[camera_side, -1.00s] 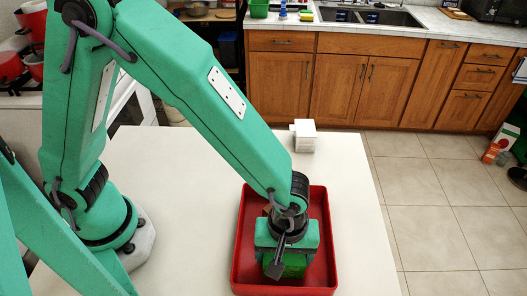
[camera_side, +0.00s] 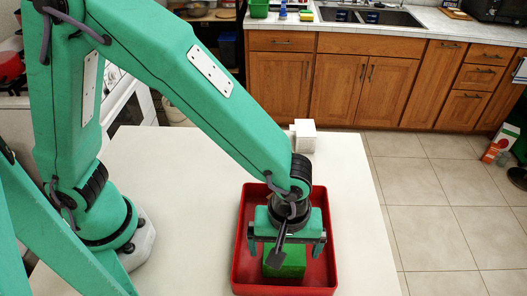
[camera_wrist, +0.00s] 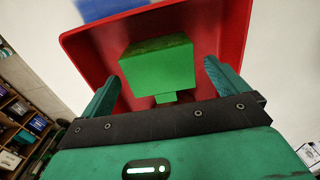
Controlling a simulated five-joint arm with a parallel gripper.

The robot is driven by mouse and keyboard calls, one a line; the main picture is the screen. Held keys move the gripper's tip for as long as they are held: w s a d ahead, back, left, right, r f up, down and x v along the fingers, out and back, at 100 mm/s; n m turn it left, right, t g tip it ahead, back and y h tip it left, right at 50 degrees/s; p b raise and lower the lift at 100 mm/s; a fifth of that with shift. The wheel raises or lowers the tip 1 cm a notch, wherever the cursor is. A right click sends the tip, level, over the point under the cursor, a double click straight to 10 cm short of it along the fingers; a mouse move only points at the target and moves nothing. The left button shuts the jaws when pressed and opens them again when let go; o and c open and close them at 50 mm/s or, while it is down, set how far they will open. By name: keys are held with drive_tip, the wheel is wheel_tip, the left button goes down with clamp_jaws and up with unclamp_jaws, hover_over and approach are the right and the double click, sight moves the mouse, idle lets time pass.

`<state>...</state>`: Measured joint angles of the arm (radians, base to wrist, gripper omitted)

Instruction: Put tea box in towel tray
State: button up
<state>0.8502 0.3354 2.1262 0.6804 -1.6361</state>
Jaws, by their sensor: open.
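The tea box, which I take to be the green box (camera_side: 285,262), stands inside the red tray (camera_side: 326,215), which I take to be the towel tray. In the wrist view the green box (camera_wrist: 158,66) stands within the walls of the red tray (camera_wrist: 236,35). My gripper (camera_side: 285,250) is open above the box, with one finger to each side. In the wrist view my gripper (camera_wrist: 163,85) shows a gap between each finger and the box. My gripper hides part of the box and tray floor in the side view.
A small white block (camera_side: 304,136) stands at the far edge of the white table (camera_side: 185,190). A blue patch (camera_wrist: 105,8) shows beyond the tray rim in the wrist view. The table left of the tray is clear.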

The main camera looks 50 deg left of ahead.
sight(284, 248)
wheel_tip(284, 248, up, 9)
drive_tip(key=shift+f, duration=0.15)
drive_tip(key=shift+a, duration=0.1)
idle(0.7)
drive_tip(key=w+a+r+m+t+h, duration=0.1)
drive_tip(key=w+a+r+m, duration=0.1)
drive_tip(key=a+r, duration=0.35)
drive_tip(key=w+a+r+m+t, duration=0.1)
drive_tip(key=a+r+m, duration=0.1)
drive_tip(key=a, duration=0.7)
drive_tip(key=s+a+r+m+t, duration=0.1)
drive_tip(key=s+a+m, duration=0.1)
drive_tip(key=a, duration=0.4)
drive_tip(key=s+a+r+m+t+y, duration=0.1)
drive_tip(key=s+a+r+m+t, duration=0.1)
drive_tip(key=a, duration=0.5)
drive_tip(key=shift+s+a+r+m+t, duration=0.15)
drive_tip(key=shift+s+a+m+t, duration=0.15)
drive_tip(key=shift+s+m, duration=0.3)
